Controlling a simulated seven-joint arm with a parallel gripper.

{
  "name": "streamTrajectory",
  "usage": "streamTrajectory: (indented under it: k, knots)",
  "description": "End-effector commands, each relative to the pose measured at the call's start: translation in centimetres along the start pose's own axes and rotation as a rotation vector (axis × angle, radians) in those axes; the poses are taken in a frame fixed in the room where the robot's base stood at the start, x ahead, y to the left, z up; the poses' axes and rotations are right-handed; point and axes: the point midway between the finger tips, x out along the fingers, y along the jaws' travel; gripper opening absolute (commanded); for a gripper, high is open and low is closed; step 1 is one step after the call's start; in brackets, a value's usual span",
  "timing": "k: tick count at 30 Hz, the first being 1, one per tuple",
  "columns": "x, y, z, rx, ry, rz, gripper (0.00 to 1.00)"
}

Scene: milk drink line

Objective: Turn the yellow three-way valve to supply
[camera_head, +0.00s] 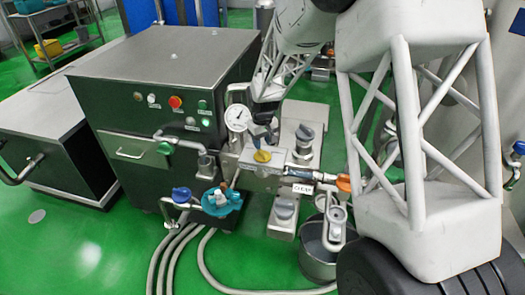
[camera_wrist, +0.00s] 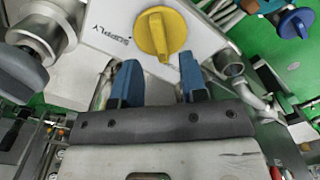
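The yellow three-way valve knob (camera_wrist: 158,30) sits on a pale metal plate in the wrist view, its raised grip ridge running roughly up and down in the picture. The SUPPLY label (camera_wrist: 119,38) is printed on the plate to the knob's left. My gripper (camera_wrist: 160,78) is open and empty. Its two blue fingertips are spread to either side just below the knob in the picture; I see no contact. In the head view the yellow knob (camera_head: 262,156) shows on top of the valve block, with my gripper (camera_head: 262,134) just behind it.
A pressure gauge (camera_head: 238,117) stands left of my gripper. A grey knob (camera_head: 304,137) is close on the right. A blue valve handle (camera_head: 181,195), a teal fitting (camera_head: 222,200) and an orange handle (camera_head: 343,183) surround the block. A metal bucket (camera_head: 318,262) and hoses are below.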

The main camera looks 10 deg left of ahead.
Motion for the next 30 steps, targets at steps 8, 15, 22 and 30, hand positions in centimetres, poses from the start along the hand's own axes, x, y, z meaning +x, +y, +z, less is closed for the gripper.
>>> streamTrajectory:
  k: [8,15,22,30]
  knots:
    - [3.2,0.0,0.1,0.0,-0.002,0.0,0.39]
    - [4.4,0.0,0.0,0.0,0.0,0.0,0.39]
    - [4.5,0.0,0.0,0.0,0.0,0.0,0.39]
    - [4.5,0.0,0.0,0.0,0.0,0.0,0.1]
